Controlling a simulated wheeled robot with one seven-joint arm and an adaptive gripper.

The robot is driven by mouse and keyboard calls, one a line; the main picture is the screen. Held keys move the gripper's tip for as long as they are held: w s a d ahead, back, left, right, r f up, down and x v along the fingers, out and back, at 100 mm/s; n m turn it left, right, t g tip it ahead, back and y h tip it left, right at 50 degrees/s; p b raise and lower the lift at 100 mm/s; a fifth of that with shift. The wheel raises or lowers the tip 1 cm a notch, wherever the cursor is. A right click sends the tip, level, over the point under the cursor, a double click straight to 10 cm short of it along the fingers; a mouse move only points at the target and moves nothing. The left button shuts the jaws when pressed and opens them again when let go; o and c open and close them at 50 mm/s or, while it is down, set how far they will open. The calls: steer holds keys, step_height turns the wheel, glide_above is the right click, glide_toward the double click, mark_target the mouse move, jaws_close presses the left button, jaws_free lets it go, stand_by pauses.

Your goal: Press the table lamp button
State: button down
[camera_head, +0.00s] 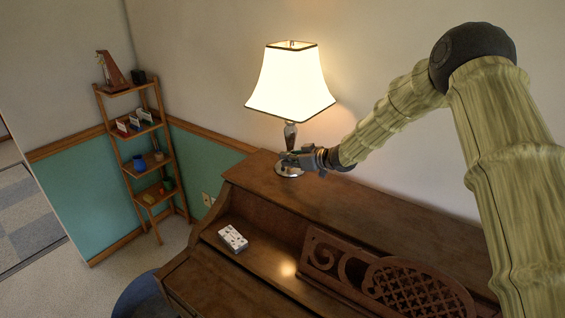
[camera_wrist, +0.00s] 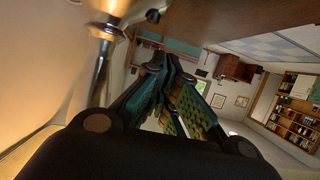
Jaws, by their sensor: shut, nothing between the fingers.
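The table lamp is lit, with a cream shade (camera_head: 290,80) and a silver stem (camera_head: 290,132), and stands at the back of the piano top. Its round base (camera_head: 288,171) is partly hidden by my gripper (camera_head: 288,158). In the wrist view the metal stem (camera_wrist: 101,65) runs along the left and the base (camera_wrist: 108,6) is cut off at the top. A small dark knob (camera_wrist: 153,16) shows beside the base; I cannot tell if it is the button. My gripper (camera_wrist: 161,62) is shut and empty, close to the stem and base; contact cannot be told.
The brown piano (camera_head: 390,225) fills the lower right, with a carved music stand (camera_head: 330,262) and a small white box (camera_head: 232,238) on it. A wooden shelf (camera_head: 128,92) stands left. The wall is close behind the lamp. My arm comes from the right.

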steer(key=b+v, duration=0.2)
steer(key=v, duration=0.5)
steer(key=shift+s+d+r, duration=0.2)
steer(key=shift+d, duration=0.1)
